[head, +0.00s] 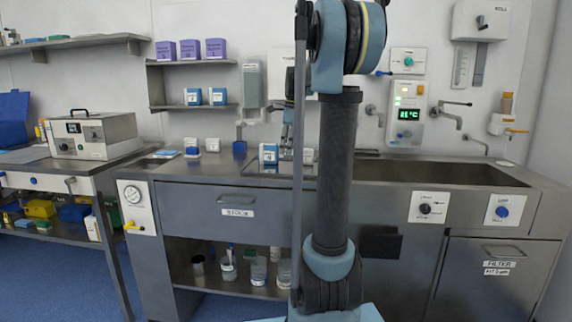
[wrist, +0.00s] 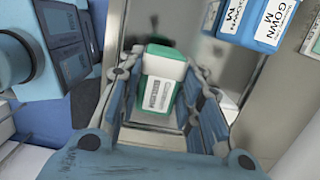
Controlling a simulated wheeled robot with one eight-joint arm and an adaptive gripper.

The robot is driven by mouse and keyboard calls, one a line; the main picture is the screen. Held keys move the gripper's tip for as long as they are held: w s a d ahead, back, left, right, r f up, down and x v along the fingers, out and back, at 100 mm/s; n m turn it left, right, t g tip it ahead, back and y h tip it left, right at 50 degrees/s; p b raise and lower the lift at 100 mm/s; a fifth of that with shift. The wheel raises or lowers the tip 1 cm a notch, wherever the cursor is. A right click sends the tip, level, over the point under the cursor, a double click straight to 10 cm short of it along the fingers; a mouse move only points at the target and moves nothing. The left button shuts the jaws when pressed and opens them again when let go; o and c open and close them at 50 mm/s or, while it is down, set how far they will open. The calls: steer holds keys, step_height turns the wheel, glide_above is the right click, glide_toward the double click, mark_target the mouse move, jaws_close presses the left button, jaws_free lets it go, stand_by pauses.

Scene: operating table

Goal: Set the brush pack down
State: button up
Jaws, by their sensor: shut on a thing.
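The brush pack (wrist: 161,82), a green and white box with a printed label, sits between the two fingers of my gripper (wrist: 162,68) in the wrist view. The fingers are shut on its sides, and a grey metal surface shows beyond it. I cannot tell whether the pack touches that surface. In the head view my gripper (head: 288,138) is mostly hidden behind my own arm, above the back of the steel counter (head: 385,168). The pack cannot be made out there.
A blue and white box labelled GOWN M (wrist: 257,18) is close at upper right in the wrist view. In the head view, a blue and white box (head: 268,153) stands on the counter near my gripper. Wall shelves (head: 205,107) hold other boxes. A sink basin (head: 440,173) is at right.

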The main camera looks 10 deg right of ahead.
steer(key=shift+d+f, duration=0.1)
steer(key=shift+f, duration=2.95)
steer(key=o, duration=1)
steer(key=shift+c, duration=0.2)
steer(key=r, duration=0.4)
steer(key=d+r, duration=0.1)
steer(key=r, duration=0.7)
steer(key=shift+s+d, duration=0.3)
steer(key=shift+s, duration=0.05)
steer(key=s+a+f+n+t+h, duration=0.1)
steer(key=s+a+f+n, duration=0.1)
steer(key=s+f+n, duration=1.9)
steer(key=s+f, duration=0.9)
steer(key=s, duration=0.3)
steer(key=shift+s+f+n+t+h, duration=0.25)
steer(key=shift+f+n+t+h, duration=0.05)
steer(key=shift+n+h, duration=0.1)
